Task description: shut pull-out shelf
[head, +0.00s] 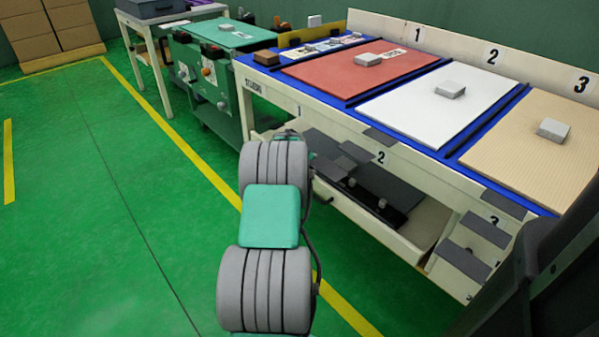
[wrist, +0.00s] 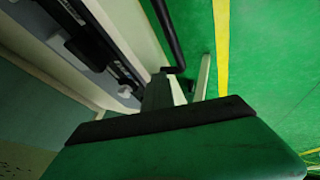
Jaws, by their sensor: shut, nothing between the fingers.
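The pull-out shelf (head: 372,234) sits under the workbench in the head view, with its pale front standing out past the bench frame. Dark material lies in it. In the wrist view, the pale shelf front (wrist: 132,28) runs at upper left, with a dark rail and small grey parts behind it. A black bar handle (wrist: 168,35) stands along its outer side. My gripper (wrist: 163,88) is shut and empty, its dark fingers close to the handle's near end. I cannot tell whether they touch. In the head view my own arm hides most of the gripper.
The workbench top (head: 350,98) carries numbered red, white and tan panels, each with a grey block. A green cart (head: 200,80) stands behind at left. Cardboard boxes (head: 45,30) are at far left. The green floor left of my arm is clear.

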